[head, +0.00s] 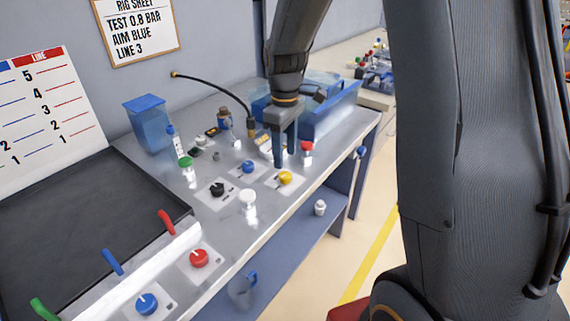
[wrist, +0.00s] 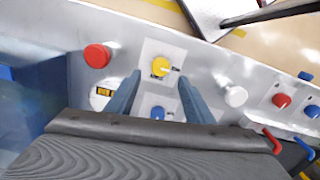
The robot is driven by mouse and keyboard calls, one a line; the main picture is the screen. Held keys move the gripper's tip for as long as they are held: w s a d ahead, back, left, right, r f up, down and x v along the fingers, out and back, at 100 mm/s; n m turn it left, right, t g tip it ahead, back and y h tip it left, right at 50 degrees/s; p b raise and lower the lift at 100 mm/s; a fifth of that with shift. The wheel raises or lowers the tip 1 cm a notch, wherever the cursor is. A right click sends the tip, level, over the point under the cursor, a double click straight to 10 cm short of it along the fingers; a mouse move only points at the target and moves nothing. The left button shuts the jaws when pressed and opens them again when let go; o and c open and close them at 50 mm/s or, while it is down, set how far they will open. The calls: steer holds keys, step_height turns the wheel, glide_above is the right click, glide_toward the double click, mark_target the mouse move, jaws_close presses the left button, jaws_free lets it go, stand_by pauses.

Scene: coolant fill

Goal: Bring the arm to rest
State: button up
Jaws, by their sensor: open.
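My gripper (head: 279,148) hangs from my arm over the back right part of the grey bench top (head: 228,232). In the wrist view, my gripper (wrist: 157,88) has its two blue fingers apart, with nothing held between them. A yellow knob (wrist: 160,67) on a white plate shows between and beyond the fingertips, with a blue knob (wrist: 157,113) nearer. I cannot tell the exact height of the fingertips above the bench.
A red-capped item (head: 306,148) stands close right of my fingers, and a blue bin (head: 330,110) stands behind. A black hose (head: 215,85) arches nearby. A white-capped item (head: 248,200), a black knob (head: 217,189) and a red knob (head: 199,258) are nearer the front.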

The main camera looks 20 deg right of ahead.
steer(key=shift+r, duration=0.75)
steer(key=shift+s, duration=0.15)
steer(key=s+f+m+t, duration=0.1)
steer(key=s+m, duration=0.8)
steer(key=s, duration=0.8)
steer(key=shift+s+d+f, duration=0.15)
steer(key=shift+s+f, duration=0.1)
stand_by(0.4)
